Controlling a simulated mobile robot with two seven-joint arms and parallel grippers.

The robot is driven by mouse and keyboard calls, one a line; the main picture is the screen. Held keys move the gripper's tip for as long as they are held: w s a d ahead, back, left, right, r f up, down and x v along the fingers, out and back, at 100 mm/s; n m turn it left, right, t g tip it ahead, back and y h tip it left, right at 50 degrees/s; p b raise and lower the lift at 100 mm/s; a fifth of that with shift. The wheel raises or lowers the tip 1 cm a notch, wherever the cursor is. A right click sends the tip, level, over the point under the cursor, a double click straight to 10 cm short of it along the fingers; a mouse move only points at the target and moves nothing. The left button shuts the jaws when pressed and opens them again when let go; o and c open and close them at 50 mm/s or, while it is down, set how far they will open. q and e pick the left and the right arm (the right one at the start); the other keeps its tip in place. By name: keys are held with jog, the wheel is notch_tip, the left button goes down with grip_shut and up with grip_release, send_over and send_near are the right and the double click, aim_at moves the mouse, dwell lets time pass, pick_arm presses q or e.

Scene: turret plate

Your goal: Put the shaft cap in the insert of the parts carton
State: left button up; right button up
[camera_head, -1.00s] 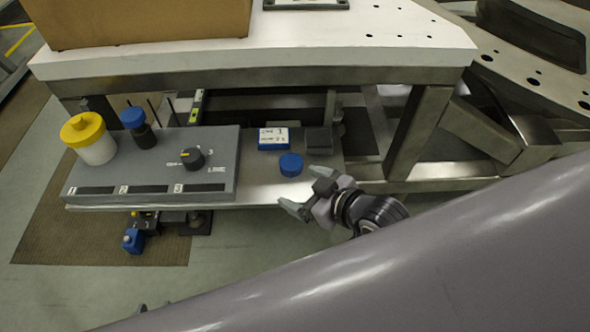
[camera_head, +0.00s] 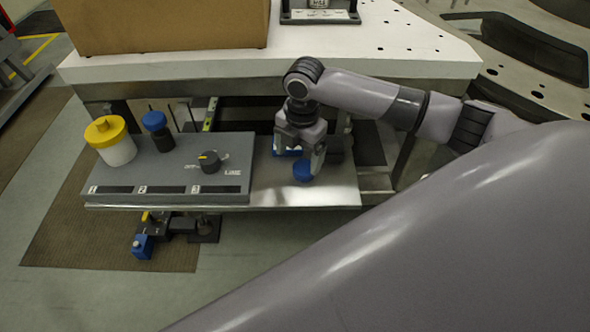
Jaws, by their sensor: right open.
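A small round blue cap (camera_head: 302,172), which looks like the shaft cap, sits on the bare metal shelf right of the grey panel. My right gripper (camera_head: 299,156) points down over it with the fingers open. One finger is close to the cap's right side; I cannot tell whether it touches. The brown parts carton (camera_head: 160,28) stands on the white upper table at the top left. Only its side shows; its insert is out of view. My left gripper is not in view.
A grey panel (camera_head: 215,181) with a black knob (camera_head: 209,161) fills the shelf's left. A yellow-lidded white jar (camera_head: 112,142) and a blue-topped dark bottle (camera_head: 158,131) stand there. A blue box (camera_head: 283,153) is partly hidden behind my right gripper. The white table edge (camera_head: 270,66) overhangs the shelf.

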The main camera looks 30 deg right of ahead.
aim_at(303, 168)
jog(key=shift+w+d+r+n, duration=0.15)
jog(key=shift+w+d+r, duration=0.1)
jog(key=shift+d+r, duration=0.25)
jog(key=shift+w+d+r+n, duration=0.15)
jog(key=shift+w+d+r, duration=0.05)
jog(key=shift+d+r, duration=0.25)
jog(key=shift+d+f, duration=0.1)
jog(key=shift+f, duration=0.1)
jog(key=f, duration=0.6)
jog(key=shift+s+a+f, duration=0.2)
jog(key=shift+f, duration=0.2)
jog(key=c, duration=1.2)
jog(key=shift+r, duration=0.15)
notch_tip(303, 168, up, 20)
jog(key=p, duration=0.1)
